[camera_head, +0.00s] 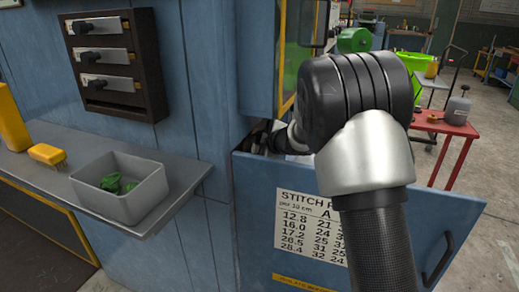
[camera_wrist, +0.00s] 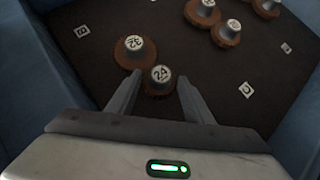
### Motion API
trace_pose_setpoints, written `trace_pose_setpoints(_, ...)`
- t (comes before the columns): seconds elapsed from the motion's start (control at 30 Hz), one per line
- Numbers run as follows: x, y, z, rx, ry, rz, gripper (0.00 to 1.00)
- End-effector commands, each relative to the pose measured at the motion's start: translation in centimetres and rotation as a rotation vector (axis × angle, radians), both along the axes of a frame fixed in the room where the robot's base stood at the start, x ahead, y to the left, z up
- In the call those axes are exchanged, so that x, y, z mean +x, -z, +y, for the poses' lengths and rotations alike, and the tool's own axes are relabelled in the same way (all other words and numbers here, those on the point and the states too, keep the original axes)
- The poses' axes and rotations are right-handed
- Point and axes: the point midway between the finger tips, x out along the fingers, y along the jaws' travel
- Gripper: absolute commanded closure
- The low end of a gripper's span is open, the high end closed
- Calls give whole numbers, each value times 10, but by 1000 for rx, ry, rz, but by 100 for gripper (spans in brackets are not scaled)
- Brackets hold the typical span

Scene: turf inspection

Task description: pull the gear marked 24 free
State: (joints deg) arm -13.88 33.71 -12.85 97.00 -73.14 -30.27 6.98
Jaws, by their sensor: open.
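In the wrist view, the gear marked 24 (camera_wrist: 160,79) is a brown toothed gear with a grey hub and a white face. It stands on the dark floor of the compartment. My gripper (camera_wrist: 156,84) is open, with one finger on each side of this gear. I cannot tell whether the fingers touch it. In the head view, my arm reaches into the blue cabinet's open drawer (camera_head: 462,205), and the drawer front and arm hide the gears.
A gear marked 32 (camera_wrist: 134,49) stands close beside, up and left. More gears (camera_wrist: 226,32) stand farther back. Blue walls flank the compartment. In the head view, a grey bin (camera_head: 95,202) with green scraps sits on a shelf at left. A red table (camera_head: 445,125) stands at right.

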Motion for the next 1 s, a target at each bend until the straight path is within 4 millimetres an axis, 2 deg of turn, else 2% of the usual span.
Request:
trace_pose_setpoints(0.13,7,5,5,0,0,0,53)
trace_pose_setpoints(0.43,9,6,5,0,0,0,53)
trace_pose_setpoints(0.47,9,6,5,-1,1,0,57)
trace_pose_setpoints(0.6,9,6,5,1,1,0,80)
trace_pose_setpoints(0.63,8,6,5,1,1,0,60)
trace_pose_setpoints(0.77,8,6,5,1,1,0,81)
trace_pose_setpoints(1.0,8,6,3,0,1,1,81)
